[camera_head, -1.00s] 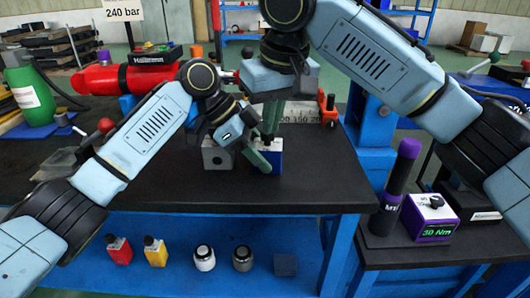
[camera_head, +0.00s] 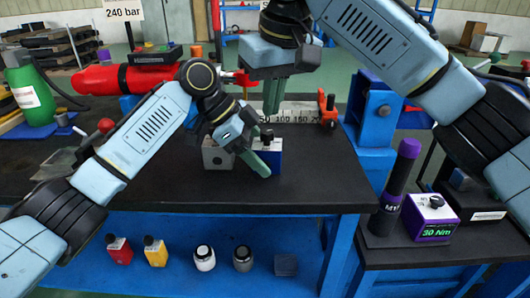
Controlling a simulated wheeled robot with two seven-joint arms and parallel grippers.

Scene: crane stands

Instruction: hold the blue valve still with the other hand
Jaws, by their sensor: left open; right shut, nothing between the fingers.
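My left gripper (camera_head: 256,150) is open at the valve's left front. One green finger slants across the valve's face and hides part of it; I cannot tell whether it touches. My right gripper (camera_head: 273,98) is shut and empty, pointing down above and behind the valve, clear of the knob.
A scale plate with numbers (camera_head: 296,111) and an orange-red tool (camera_head: 327,110) stand behind the valve. A red cylinder (camera_head: 110,79) lies at the back left. The black bench top (camera_head: 180,190) is clear in front. A torque tester (camera_head: 430,215) stands on the right bench.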

